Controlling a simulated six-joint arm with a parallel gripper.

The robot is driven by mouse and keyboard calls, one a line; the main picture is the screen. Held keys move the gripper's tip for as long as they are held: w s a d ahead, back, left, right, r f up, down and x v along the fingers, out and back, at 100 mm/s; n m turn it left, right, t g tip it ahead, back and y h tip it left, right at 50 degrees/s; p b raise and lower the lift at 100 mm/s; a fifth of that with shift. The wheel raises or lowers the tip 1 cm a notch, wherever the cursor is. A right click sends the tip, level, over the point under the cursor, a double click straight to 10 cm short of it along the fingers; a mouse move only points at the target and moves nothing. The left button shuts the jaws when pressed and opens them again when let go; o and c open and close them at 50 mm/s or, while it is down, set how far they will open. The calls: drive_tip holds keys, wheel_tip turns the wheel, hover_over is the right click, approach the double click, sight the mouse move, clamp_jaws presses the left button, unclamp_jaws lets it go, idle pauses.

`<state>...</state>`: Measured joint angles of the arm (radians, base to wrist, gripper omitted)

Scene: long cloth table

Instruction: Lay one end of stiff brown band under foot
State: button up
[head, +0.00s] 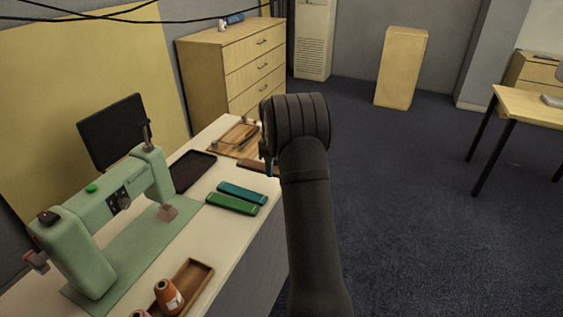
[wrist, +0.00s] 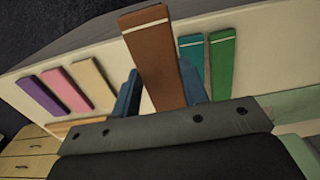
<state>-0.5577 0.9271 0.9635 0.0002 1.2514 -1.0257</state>
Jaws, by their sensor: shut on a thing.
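The stiff brown band (wrist: 152,60) is held in my gripper (wrist: 160,92), between two blue fingers. It sticks out past the fingertips, and a pale line crosses it near its far end. In the head view only a small part of the brown band (head: 258,166) shows beside my arm, which hides most of my gripper. The pale green sewing machine (head: 110,200) stands at the left of the table. Its foot (head: 168,212) appears as a small brownish block under the machine's head. The band is apart from the foot, farther back and to the right.
Teal (head: 242,193) and green (head: 232,203) bands lie between machine and gripper. A dark tray (head: 205,157) lies behind them; a wooden tray (head: 203,272) with thread spools is in front. The wrist view also shows purple (wrist: 38,96), pink (wrist: 66,89) and tan (wrist: 93,82) bands.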

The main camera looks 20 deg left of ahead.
drive_tip(key=s+a+f, duration=0.2)
drive_tip(key=s+a, duration=0.2)
drive_tip(key=s, duration=0.8)
drive_tip(key=s+a+f, duration=0.1)
drive_tip(key=s+a, duration=0.3)
drive_tip(key=s, duration=0.8)
drive_tip(key=shift+s+a+f, duration=0.1)
drive_tip(key=shift+a+f, duration=0.05)
drive_tip(key=shift+f, duration=0.85)
drive_tip(key=shift+s+a+f, duration=0.1)
drive_tip(key=shift+a+f, duration=0.1)
drive_tip(key=shift+f, duration=0.85)
drive_tip(key=shift+a+f, duration=0.15)
drive_tip(key=shift+f, duration=0.85)
drive_tip(key=shift+a+f, duration=0.15)
drive_tip(key=shift+a, duration=2.35)
drive_tip(key=shift+a+f, duration=0.1)
drive_tip(key=shift+a, duration=2.4)
drive_tip(key=o, duration=1.1)
drive_tip(key=shift+c, duration=0.2)
wheel_tip(320, 180, up, 17)
drive_tip(key=shift+r, duration=0.2)
